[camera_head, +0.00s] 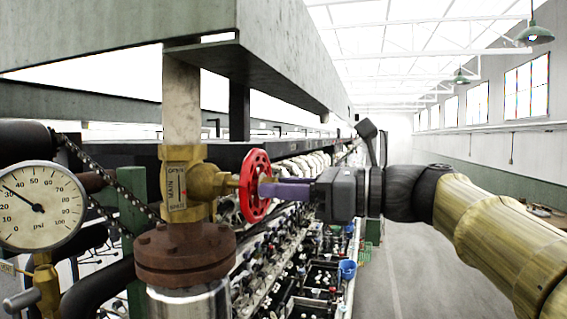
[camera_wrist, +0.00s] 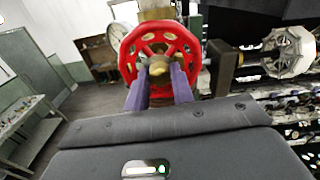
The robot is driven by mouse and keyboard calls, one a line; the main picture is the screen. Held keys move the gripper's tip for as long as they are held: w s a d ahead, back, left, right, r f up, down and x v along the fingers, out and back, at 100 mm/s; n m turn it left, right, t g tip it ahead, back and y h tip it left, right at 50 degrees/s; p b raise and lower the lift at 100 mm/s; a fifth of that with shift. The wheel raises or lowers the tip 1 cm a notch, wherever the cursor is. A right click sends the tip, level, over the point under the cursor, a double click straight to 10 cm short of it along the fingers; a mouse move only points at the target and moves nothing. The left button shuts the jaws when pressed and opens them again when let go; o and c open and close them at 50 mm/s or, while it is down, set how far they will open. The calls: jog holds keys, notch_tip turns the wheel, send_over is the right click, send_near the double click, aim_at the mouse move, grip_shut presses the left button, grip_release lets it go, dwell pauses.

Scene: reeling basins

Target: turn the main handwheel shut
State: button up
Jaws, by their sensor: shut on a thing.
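The main handwheel is a red, perforated wheel (camera_head: 255,162) on a brass valve (camera_head: 185,182) whose plate reads MAIN. In the wrist view the red wheel (camera_wrist: 128,62) faces me, with its brass hub (camera_wrist: 160,71) in the middle. My gripper (camera_head: 268,187) reaches in from the right, and its purple fingers meet the wheel near its hub. In the wrist view the two fingers of my gripper (camera_wrist: 159,84) stand at either side below the hub, shut on the wheel. The exact contact between fingertips and wheel is partly hidden.
A rusty flange (camera_head: 184,255) sits under the valve. A grey beam (camera_head: 270,60) hangs above. Machinery rows run behind the wheel. The aisle floor (camera_head: 400,270) at right is clear.

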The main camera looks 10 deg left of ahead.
jog(key=m+p, duration=0.2)
jog(key=m, duration=0.7)
jog(key=shift+r, duration=0.1)
jog(key=o, duration=0.9)
jog(key=shift+c, duration=0.2)
jog(key=shift+d, duration=0.1)
jog(key=d, duration=0.3)
jog(key=shift+s, duration=0.1)
jog(key=shift+a, duration=0.15)
